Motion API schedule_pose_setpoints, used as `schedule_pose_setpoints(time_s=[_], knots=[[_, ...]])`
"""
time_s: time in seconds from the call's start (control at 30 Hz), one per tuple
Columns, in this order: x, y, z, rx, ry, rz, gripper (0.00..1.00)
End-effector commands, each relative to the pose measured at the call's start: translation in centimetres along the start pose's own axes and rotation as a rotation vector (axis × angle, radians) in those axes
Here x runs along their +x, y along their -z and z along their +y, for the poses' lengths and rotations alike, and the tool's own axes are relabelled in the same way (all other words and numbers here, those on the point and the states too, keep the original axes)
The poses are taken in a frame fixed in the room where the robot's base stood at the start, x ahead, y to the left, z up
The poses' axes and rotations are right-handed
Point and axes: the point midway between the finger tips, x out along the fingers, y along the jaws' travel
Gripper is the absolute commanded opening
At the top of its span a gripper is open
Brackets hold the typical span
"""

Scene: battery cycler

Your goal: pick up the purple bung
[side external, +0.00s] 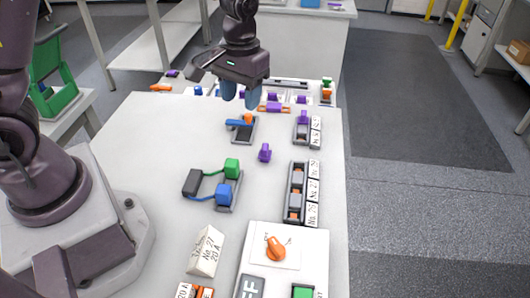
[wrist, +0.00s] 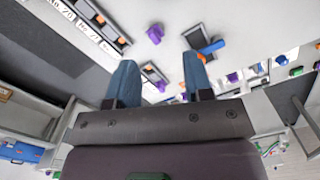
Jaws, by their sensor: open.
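The purple bung (side external: 264,152) stands loose on the white table, near the middle of the side external view. In the wrist view it is the purple piece (wrist: 155,33) at the top, beyond the fingertips. My gripper (side external: 240,95) hangs over the far part of the table, beyond the bung and to its left in the side external view. Its two blue fingers are apart with nothing between them, and they also show in the wrist view (wrist: 158,70). The gripper does not touch the bung.
A grey fixture with a blue lever and orange knob (side external: 241,128) stands left of the bung. A labelled rack (side external: 290,192) is at the right edge. A holder with another purple piece (side external: 304,117) is behind right. Green and blue connectors (side external: 228,180) lie nearer.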

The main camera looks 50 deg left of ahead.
Motion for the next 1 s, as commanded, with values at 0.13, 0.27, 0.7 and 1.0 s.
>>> schedule_pose_setpoints(time_s=[0.13,0.27,0.7,1.0], knots=[[4.1,3.1,1.2,-0.151,0.017,-0.025,0.47],[4.7,5.9,2.2,-0.307,-0.006,0.022,0.47],[9.2,6.5,2.4,-0.416,-0.020,0.038,0.47],[12.1,6.6,2.5,-0.414,-0.022,0.042,0.47]])
